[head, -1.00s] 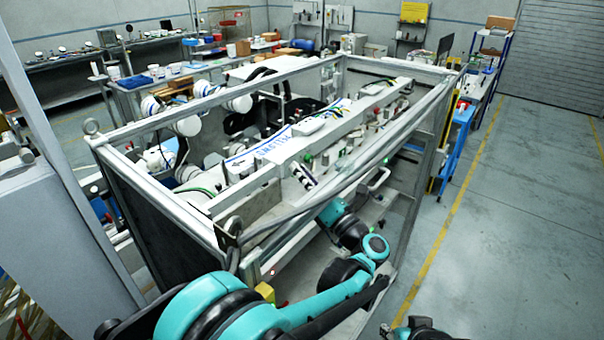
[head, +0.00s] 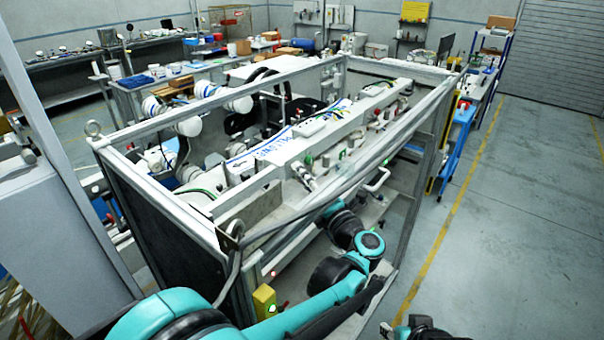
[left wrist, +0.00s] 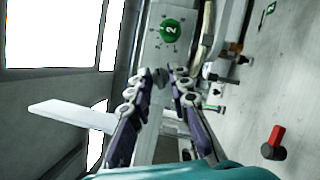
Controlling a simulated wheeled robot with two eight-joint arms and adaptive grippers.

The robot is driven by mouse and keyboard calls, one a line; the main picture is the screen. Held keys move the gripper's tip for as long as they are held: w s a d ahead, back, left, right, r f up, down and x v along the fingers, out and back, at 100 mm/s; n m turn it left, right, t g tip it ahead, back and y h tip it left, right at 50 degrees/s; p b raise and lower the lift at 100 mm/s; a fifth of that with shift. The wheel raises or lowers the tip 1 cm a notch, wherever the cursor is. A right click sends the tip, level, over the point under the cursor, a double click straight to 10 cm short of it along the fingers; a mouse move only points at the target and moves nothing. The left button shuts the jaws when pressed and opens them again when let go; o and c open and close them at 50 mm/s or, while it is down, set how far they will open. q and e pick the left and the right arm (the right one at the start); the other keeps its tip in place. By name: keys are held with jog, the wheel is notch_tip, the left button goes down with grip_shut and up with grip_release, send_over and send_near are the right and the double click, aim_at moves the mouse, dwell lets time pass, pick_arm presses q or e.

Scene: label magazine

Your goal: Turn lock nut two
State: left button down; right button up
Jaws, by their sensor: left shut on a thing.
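A green round label with a white 2 (left wrist: 172,30) sits on a pale panel in the left wrist view. Just below it, my left gripper (left wrist: 162,78) has its two fingers closed around a small grey piece (left wrist: 159,77), which looks like lock nut two. The fingers hide most of that piece, so its turn cannot be read. In the head view, my left arm reaches up from the bottom to the near side of the white machine (head: 262,188). Part of my right arm shows at the bottom edge; its fingers cannot be made out.
A metal frame with a slanting bar (head: 345,190) surrounds the machine, close to my left arm. A yellow box with a green light (head: 265,300) is on the near corner. A red-capped knob (left wrist: 275,143) shows in the left wrist view. The floor to the right is clear.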

pick_arm(q)
jog(key=shift+m, duration=0.6)
jog(key=c, duration=1.7)
grip_release()
jog(key=shift+s+d, duration=0.1)
jog(key=v, duration=0.7)
jog(key=shift+s, duration=0.15)
